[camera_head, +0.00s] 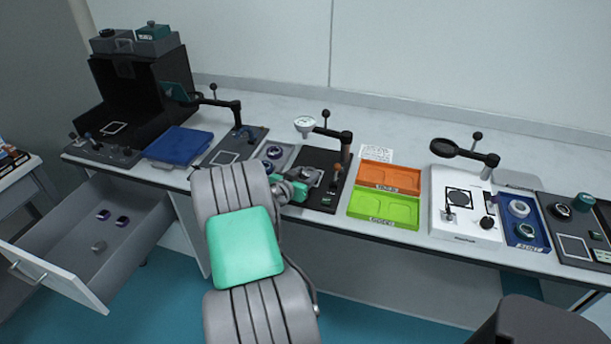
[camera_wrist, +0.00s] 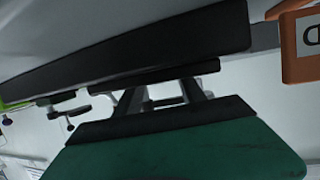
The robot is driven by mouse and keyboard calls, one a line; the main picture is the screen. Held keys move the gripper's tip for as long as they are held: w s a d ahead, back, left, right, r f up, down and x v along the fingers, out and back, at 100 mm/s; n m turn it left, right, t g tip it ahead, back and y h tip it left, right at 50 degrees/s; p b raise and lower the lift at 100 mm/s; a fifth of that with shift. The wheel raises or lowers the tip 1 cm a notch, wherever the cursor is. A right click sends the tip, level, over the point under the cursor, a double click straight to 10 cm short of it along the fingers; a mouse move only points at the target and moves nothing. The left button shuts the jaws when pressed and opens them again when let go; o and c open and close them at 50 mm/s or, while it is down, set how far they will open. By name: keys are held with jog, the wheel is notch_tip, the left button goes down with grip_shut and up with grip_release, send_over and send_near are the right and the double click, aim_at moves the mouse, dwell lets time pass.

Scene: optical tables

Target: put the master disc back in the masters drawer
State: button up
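The drawer (camera_head: 62,262) at the left, under the bench, is pulled open. In it lie two dark purple-topped round pieces (camera_head: 122,221) and one grey piece (camera_head: 98,246). I cannot tell which thing is the master disc. My gripper (camera_head: 303,185) is at the black gauge stand base (camera_head: 322,200), below the white dial gauge (camera_head: 305,124). A small grey round thing (camera_head: 311,173) shows beside the fingers. In the wrist view the green gripper body (camera_wrist: 175,150) shows with dark fingers beyond it (camera_wrist: 165,88); their tips and any held thing are unclear.
A grey tray (camera_head: 286,153) with dark round pieces lies left of the gauge stand. Orange (camera_head: 388,178) and green (camera_head: 384,210) trays lie to its right.

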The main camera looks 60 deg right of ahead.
jog(key=o, duration=0.4)
jog(key=shift+c, duration=0.2)
jog(key=shift+r+p, duration=0.15)
jog(key=shift+p, duration=0.3)
